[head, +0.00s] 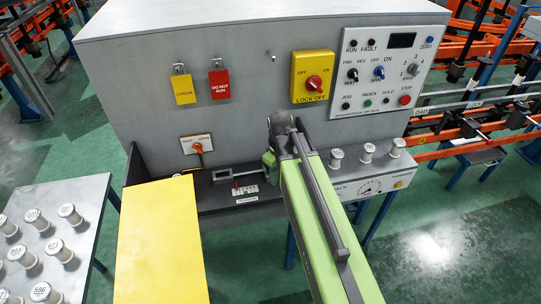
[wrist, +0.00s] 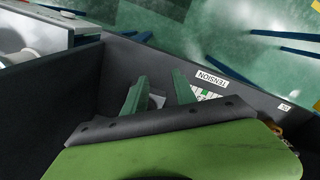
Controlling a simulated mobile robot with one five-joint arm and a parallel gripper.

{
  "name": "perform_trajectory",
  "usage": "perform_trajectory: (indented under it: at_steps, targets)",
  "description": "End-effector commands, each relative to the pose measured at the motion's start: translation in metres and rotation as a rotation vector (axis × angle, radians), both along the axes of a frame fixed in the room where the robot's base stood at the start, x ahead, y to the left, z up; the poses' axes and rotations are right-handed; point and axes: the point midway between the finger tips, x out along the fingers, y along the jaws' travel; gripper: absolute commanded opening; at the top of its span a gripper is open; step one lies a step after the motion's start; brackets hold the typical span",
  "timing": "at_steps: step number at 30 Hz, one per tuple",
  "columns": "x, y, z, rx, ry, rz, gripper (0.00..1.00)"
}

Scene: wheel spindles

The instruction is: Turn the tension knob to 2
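The TENSION label (head: 246,199) is on the dark recessed tray below the machine's grey face, beside a small scale marked in green, red and white (head: 246,190). In the wrist view the TENSION label (wrist: 212,79) lies just beyond my fingers, upside down. My gripper (wrist: 158,84) is open, its two green fingers apart above the tray. A small pale piece (wrist: 157,101) shows between the fingers; I cannot tell if it is part of the tension knob. I cannot make out the knob or its setting. In the head view my green arm hides part of the tray.
The tray's dark wall (wrist: 60,105) stands close to my gripper. A yellow panel (head: 160,245) and a table with several white spools (head: 40,220) are at the left. The control panel (head: 388,72) and yellow LOCK OFF switch (head: 313,76) are above. Spools (head: 367,152) stand on the right ledge.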

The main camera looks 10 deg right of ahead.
Motion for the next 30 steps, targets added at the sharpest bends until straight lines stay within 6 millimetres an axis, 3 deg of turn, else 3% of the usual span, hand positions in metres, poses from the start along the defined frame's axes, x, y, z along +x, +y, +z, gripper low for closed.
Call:
perform_trajectory:
  at_steps: [1,3,6,10,20,30]
  targets:
    - [0.026,-0.002,0.024,0.0,0.0,0.152,0.33]
    - [0.049,-0.005,0.037,0.0,0.0,0.387,0.33]
    - [0.074,-0.007,0.051,0.0,0.0,0.668,0.33]
    - [0.091,-0.009,0.059,-0.001,0.0,0.893,0.33]
    - [0.093,-0.01,0.047,-0.001,0.0,0.963,0.33]
    - [0.093,-0.01,-0.008,-0.001,0.0,0.961,0.33]
